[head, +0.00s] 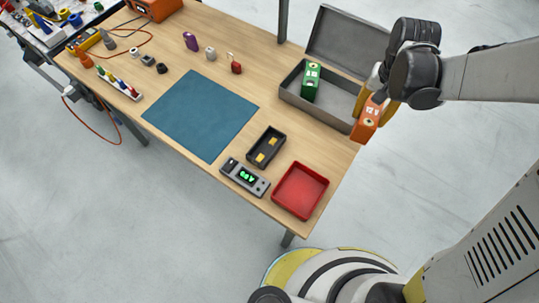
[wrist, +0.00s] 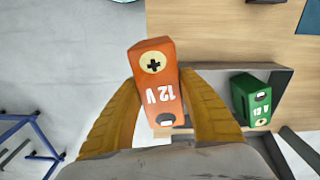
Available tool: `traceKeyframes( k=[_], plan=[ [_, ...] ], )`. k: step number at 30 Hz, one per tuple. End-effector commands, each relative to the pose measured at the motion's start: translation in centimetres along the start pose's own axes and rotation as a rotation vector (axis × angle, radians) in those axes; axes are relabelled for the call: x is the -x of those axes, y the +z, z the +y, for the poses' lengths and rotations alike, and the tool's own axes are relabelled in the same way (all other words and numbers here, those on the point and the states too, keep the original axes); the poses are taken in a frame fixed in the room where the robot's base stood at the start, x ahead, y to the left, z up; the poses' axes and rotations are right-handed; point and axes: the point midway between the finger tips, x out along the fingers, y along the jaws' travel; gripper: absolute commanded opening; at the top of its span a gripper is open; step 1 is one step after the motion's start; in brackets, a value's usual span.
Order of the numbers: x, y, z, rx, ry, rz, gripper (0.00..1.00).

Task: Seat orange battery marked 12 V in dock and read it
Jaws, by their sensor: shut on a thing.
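The orange battery (head: 366,122) is held by my gripper (head: 376,98) above the right edge of the table, at the near corner of the grey box. In the wrist view the orange battery (wrist: 154,85) shows a plus mark and "12 V" between the two yellow fingers of my gripper (wrist: 157,100), which is shut on it. The black dock (head: 266,147) with yellowish contacts inside lies empty on the table. A grey meter (head: 245,177) with a lit green display sits next to the dock; I cannot read the display surely.
An open grey box (head: 335,108) holds a green battery (head: 311,82), also in the wrist view (wrist: 250,99). A red tray (head: 300,191) lies empty by the near corner. A blue mat (head: 200,115) is bare. Small objects stand at the back.

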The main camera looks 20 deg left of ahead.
Motion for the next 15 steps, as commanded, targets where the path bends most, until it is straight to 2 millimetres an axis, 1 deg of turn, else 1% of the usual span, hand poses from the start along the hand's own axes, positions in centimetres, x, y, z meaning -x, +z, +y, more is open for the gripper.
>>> traceKeyframes(
  k=[1,3,7,9,12,15],
  plan=[
    [0.6,0.5,-1.9,-0.01,0.0,0.0,0.02],
    [1.1,1.3,-4.3,-0.041,0.0,0.0,0.02],
    [2.0,3.0,-8.5,-0.096,0.001,0.001,0.02],
    [2.4,3.9,-10.3,-0.123,0.001,0.001,0.02],
    [2.8,4.9,-12.1,-0.152,0.001,0.001,0.02],
    [3.0,5.6,-13.2,-0.17,0.001,0.001,0.02]
  ],
)
